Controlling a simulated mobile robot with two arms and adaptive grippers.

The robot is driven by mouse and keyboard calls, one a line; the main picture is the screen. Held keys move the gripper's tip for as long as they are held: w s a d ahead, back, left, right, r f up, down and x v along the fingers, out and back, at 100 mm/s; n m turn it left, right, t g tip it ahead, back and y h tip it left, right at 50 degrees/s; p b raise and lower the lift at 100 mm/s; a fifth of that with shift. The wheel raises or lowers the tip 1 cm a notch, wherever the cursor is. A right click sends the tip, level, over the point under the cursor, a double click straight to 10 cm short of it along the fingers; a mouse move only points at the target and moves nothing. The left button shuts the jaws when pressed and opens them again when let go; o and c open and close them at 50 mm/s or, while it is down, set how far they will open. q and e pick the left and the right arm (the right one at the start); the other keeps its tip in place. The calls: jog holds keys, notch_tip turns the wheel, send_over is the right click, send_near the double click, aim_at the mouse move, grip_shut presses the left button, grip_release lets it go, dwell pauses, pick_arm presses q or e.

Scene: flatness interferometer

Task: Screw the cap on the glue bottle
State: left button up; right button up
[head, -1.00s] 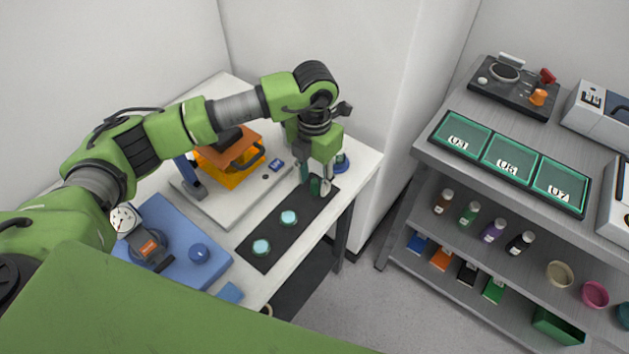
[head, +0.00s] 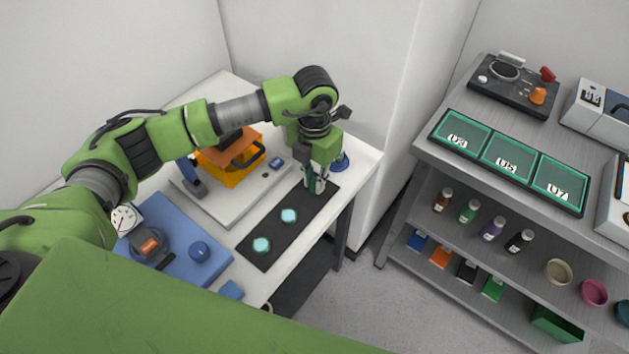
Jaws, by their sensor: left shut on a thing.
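My left gripper (head: 315,184) points down at the far end of a black mat (head: 271,232) on the white table. It is shut on a small green thing (head: 317,187), mostly hidden by the fingers; I cannot tell whether this is the glue bottle, its cap or both. Neither the glue bottle nor a separate cap can be made out for sure. A blue round object (head: 341,162) stands just behind the gripper, partly hidden. My right gripper is not in view.
Two pale teal discs (head: 288,216) lie on the mat. An orange device (head: 230,170) on a grey plate stands left of the gripper, and a blue base (head: 172,236) with a dial gauge is nearer. A grey shelf at right holds small bottles (head: 469,212) and green trays (head: 509,158).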

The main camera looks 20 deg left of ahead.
pick_arm(q)
jog(key=shift+r, duration=0.5)
notch_tip(320, 180, up, 2)
jog(key=shift+s+d+r+b, duration=0.1)
jog(key=shift+r+b, duration=0.1)
jog(key=shift+b, duration=0.35)
jog(key=s+d+r+b, duration=0.4)
jog(key=s+r, duration=0.5)
jog(key=s, duration=0.3)
jog(key=shift+s+d+r, duration=0.3)
jog(key=shift+s+d, duration=0.1)
jog(key=shift+d, duration=0.15)
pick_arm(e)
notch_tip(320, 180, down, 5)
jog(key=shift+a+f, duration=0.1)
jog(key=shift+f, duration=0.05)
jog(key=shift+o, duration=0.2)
